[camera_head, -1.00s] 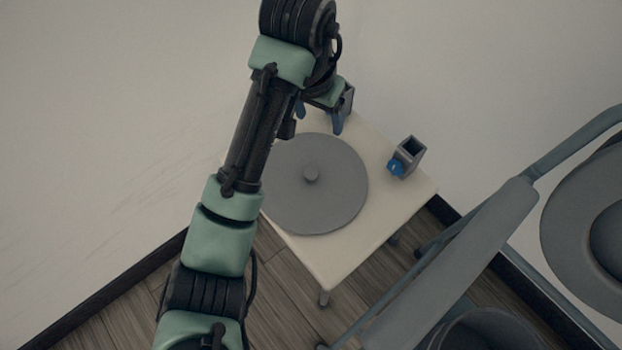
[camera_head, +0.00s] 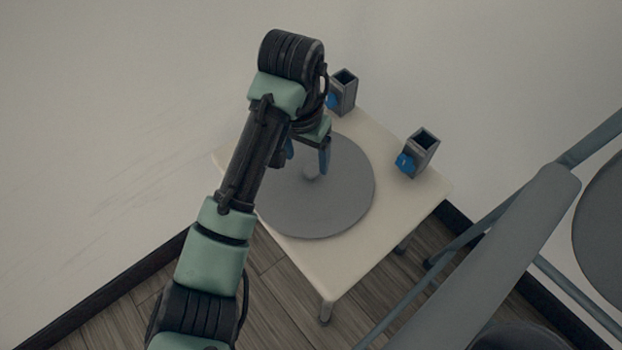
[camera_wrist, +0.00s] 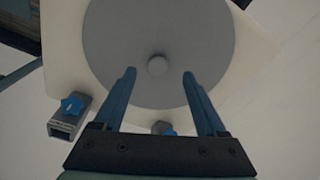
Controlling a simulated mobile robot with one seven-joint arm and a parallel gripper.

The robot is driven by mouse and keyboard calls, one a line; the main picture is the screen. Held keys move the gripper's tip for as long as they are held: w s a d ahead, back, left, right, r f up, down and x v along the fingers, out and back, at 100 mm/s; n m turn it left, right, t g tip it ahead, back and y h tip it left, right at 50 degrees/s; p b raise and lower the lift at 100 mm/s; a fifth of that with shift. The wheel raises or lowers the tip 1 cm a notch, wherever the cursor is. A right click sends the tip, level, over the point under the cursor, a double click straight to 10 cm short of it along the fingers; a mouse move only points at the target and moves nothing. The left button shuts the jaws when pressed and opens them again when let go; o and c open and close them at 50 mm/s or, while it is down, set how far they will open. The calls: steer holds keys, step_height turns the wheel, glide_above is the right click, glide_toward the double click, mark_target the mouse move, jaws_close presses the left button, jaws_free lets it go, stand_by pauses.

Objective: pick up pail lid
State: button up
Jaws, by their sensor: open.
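The pail lid (camera_head: 335,205) is a flat grey disc lying on a small cream table (camera_head: 310,262). A short round knob (camera_head: 311,174) stands at its middle. My gripper (camera_head: 307,158) is over the lid, close to the knob in the head view, with its blue fingers pointing down. In the wrist view the lid (camera_wrist: 160,85) fills the top middle, and its knob (camera_wrist: 157,66) lies just beyond and between the fingertips. My gripper (camera_wrist: 158,72) is open and empty there. My arm hides the lid's left edge in the head view.
Two grey open-topped boxes with blue parts stand on the table: one at the back corner (camera_head: 343,95), one at the right (camera_head: 419,153). A grey chair-like frame (camera_head: 500,255) is close on the right. Walls rise behind the table.

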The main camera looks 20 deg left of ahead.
mark_target(311, 169)
steer(key=f+b, duration=0.2)
steer(key=f, duration=0.1)
steer(key=w+f+b, duration=0.1)
steer(key=shift+w+d+f+b, duration=0.1)
steer(key=shift+d+f+b, duration=0.15)
steer(key=shift+f+b, duration=0.15)
jaws_close()
